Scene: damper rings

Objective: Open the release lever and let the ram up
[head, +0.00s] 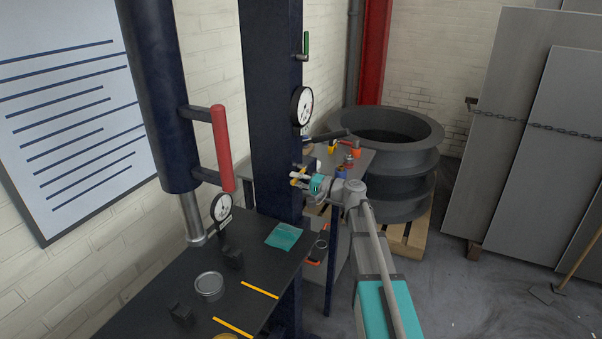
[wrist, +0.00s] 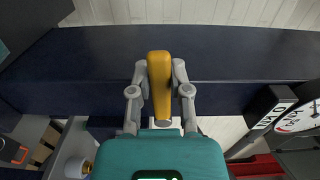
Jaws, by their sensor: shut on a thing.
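The press has a dark blue column (head: 270,110) and a dark blue cylinder (head: 155,90) at the left of the head view. The bright steel ram (head: 192,216) reaches down from the cylinder toward the dark bed (head: 150,275). The yellow-orange release lever (wrist: 160,66) stands upright in the picture in the wrist view. My gripper (head: 298,178) is at the column's right side, below the round gauge. In the wrist view my gripper (wrist: 159,80) has one finger on each side of the lever and is shut on it. In the head view the fingers mostly hide the lever.
A red handle (head: 222,150) sticks out beside the cylinder. A gauge (head: 302,106), a green-handled lever (head: 306,43) and a black bar (head: 326,136) stand off the column near my arm. A dial indicator (head: 221,207), a tin (head: 209,285) and a teal cloth (head: 284,236) are at the bed.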

